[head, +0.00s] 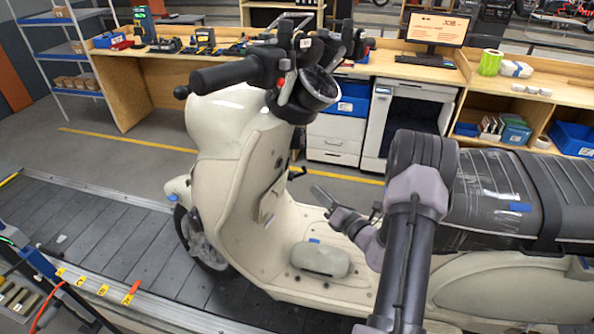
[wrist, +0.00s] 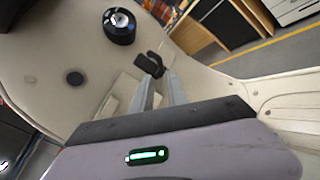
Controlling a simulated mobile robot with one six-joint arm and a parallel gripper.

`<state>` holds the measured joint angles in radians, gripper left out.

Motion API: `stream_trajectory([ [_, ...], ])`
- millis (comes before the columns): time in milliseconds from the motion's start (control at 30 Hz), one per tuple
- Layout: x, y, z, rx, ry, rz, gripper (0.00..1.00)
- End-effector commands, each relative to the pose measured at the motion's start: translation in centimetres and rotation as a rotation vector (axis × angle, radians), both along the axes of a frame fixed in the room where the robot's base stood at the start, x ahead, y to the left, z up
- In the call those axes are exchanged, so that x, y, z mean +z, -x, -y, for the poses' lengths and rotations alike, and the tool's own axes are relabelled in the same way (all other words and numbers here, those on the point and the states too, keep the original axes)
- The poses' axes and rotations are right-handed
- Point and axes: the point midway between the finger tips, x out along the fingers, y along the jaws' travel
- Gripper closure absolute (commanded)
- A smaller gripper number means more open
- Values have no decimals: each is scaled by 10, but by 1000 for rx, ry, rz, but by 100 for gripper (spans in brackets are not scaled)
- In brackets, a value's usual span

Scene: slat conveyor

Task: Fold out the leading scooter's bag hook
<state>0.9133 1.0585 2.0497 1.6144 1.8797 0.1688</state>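The cream scooter (head: 232,190) stands upright on the slat conveyor, its handlebar at the upper middle. The small black bag hook (head: 297,173) is on the inner face of its leg shield. In the wrist view the hook (wrist: 150,64) lies just ahead of my fingertips. My gripper (head: 322,194) is over the footwell, to the right of the hook in the head view. In the wrist view my gripper (wrist: 159,76) has its two fingers apart with a narrow gap. Whether a fingertip touches the hook, I cannot tell. A black round lock (wrist: 119,26) is above left of the hook.
A grey-beige rounded lump (head: 320,259) lies on the footboard below my gripper. The wrapped dark seat (head: 495,195) is right of my arm. A workbench (head: 165,70) with tools and a monitor (head: 437,28) stand behind.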

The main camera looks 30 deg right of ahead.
Motion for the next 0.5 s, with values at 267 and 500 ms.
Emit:
stream_trajectory([
  [267,1,-66,-1,2,2,3,81],
  [500,1,-98,-1,-1,0,2,81],
])
